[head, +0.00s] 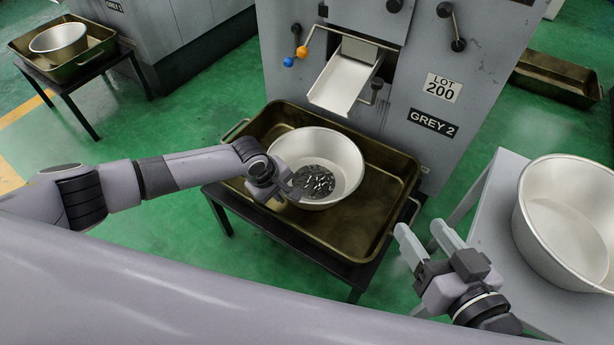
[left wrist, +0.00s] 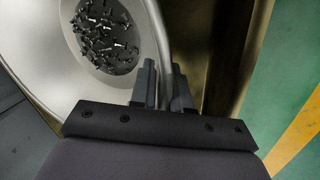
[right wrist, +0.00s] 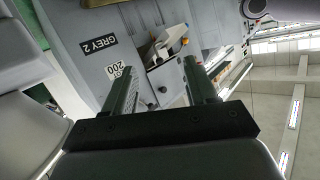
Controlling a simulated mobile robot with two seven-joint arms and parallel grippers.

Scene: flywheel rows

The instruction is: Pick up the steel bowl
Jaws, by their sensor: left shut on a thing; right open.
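A steel bowl (head: 335,150) with many small dark metal parts in its bottom stands in the brass-coloured tray (head: 385,190) below the chute of the GREY 2 machine. My left gripper (head: 284,192) is shut on the bowl's rim at its left front side. In the left wrist view the bowl (left wrist: 45,60) fills the upper left, and its rim runs between the two fingers (left wrist: 163,88). My right gripper (head: 424,238) is open and empty, to the right of the tray and apart from the bowl. Whether the bowl's base touches the tray is hard to tell.
A larger bowl (head: 570,215) stands on a grey table (head: 490,215) at the right. The chute (head: 343,85) overhangs near the steel bowl's back. Another bowl (head: 58,38) sits in a tray at the far left. Green floor (head: 150,125) is clear between the stands.

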